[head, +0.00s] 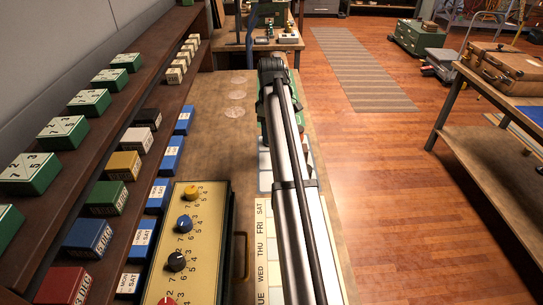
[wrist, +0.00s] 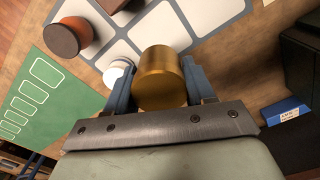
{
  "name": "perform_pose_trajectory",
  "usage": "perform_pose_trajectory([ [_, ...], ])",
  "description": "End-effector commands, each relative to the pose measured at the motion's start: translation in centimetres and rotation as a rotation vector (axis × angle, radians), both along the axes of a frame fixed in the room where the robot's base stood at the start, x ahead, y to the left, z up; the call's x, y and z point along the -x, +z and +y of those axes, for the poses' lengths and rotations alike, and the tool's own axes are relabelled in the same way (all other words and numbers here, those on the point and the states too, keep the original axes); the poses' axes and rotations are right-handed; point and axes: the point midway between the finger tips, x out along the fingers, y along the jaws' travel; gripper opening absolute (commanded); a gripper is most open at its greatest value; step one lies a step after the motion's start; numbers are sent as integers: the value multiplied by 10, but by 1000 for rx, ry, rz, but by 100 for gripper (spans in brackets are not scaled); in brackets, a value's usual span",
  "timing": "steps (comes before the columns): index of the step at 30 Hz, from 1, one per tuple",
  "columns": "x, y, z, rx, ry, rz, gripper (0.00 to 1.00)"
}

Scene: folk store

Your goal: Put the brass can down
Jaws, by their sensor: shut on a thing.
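The brass can (wrist: 161,72) is a gold-coloured cylinder in the middle of the wrist view. My gripper (wrist: 158,85) has a blue finger on each side of it and is shut on it. Below the can in the wrist view is a board with white rounded squares (wrist: 208,14). I cannot tell whether the can touches it. In the head view my arm hides the gripper and the can. The printed board with day names (head: 263,240) shows there beside my arm.
A brown round piece (wrist: 68,37) and a white round piece (wrist: 118,72) stand near the can. A green outlined panel (wrist: 42,92) is at left. In the head view a yellow-faced dial box (head: 186,240) and shelves of small boxes (head: 92,103) stand left. Bare tabletop (head: 215,130) lies beyond.

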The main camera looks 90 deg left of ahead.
Motion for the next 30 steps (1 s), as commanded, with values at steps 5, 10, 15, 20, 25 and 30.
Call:
perform_pose_trajectory([
  [5, 0, -30, -3, 1, 0, 0, 18],
  [10, 0, -49, -2, 0, 0, 0, 18],
  [15, 0, -62, -2, 1, 0, 0, 18],
  [20, 0, -82, -2, 0, 0, 0, 18],
  [25, 0, -88, -2, -1, 0, 0, 18],
  [30, 0, -88, -2, -1, 0, 0, 18],
])
